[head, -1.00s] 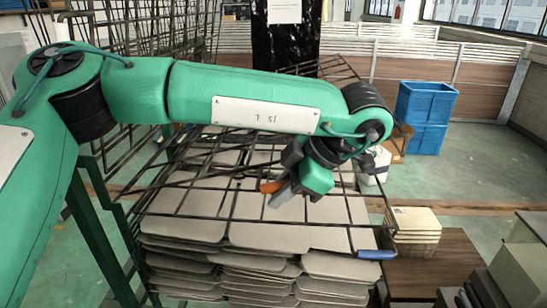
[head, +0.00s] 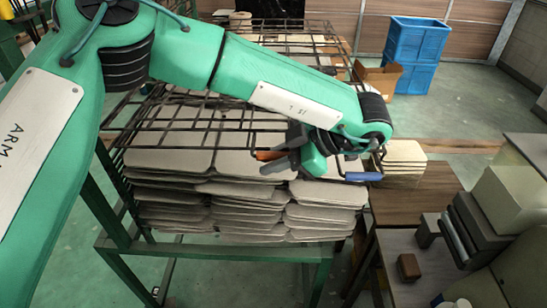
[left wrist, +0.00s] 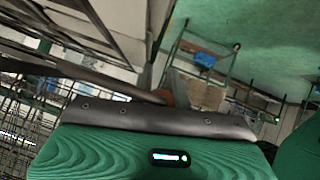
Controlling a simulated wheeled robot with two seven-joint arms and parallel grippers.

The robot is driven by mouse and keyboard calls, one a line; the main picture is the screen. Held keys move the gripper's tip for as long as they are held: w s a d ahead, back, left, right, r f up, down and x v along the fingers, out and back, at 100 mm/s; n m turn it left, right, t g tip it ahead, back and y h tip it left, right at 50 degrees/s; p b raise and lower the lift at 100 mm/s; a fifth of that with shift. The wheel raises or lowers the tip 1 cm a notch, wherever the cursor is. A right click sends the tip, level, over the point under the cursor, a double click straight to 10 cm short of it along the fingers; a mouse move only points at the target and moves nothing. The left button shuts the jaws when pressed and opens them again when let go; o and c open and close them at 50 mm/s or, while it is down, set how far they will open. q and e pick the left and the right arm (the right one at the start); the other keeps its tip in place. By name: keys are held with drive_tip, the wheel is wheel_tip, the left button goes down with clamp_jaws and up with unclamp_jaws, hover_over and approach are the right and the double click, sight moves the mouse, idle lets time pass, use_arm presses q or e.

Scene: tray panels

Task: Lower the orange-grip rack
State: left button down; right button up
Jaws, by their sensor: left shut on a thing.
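The orange grip (head: 268,155) is at the near side of a dark wire rack (head: 200,125) in the head view. My left gripper (head: 282,160) is shut on the orange-grip rack, its fingers partly hiding the grip. The rack lies nearly flat, just over stacks of grey tray panels (head: 245,190); whether it touches them I cannot tell. In the left wrist view a dark finger (left wrist: 150,118) crosses the middle, with a small orange patch of the grip (left wrist: 164,97) behind it. My right gripper is not in view.
A blue grip (head: 364,177) sits at the near right corner of the stacks. A green frame (head: 215,252) carries the panels. A brown table (head: 425,195) and grey boxes (head: 515,200) stand at the right. Blue crates (head: 415,55) stand behind on open floor.

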use_arm(q)
drive_tip(key=shift+s+f, duration=0.2)
drive_tip(key=shift+f, duration=0.25)
drive_tip(key=c, duration=1.3)
unclamp_jaws()
drive_tip(key=shift+c, duration=0.2)
drive_tip(key=shift+w+r, duration=0.1)
drive_tip(key=shift+r, duration=0.1)
drive_tip(key=shift+d+r+p, duration=0.2)
drive_tip(key=shift+r+p, duration=0.05)
drive_tip(key=shift+p, duration=0.05)
drive_tip(key=p+v, duration=0.6)
drive_tip(key=v, duration=0.5)
drive_tip(key=shift+d, duration=0.25)
drive_tip(key=shift+f, duration=0.1)
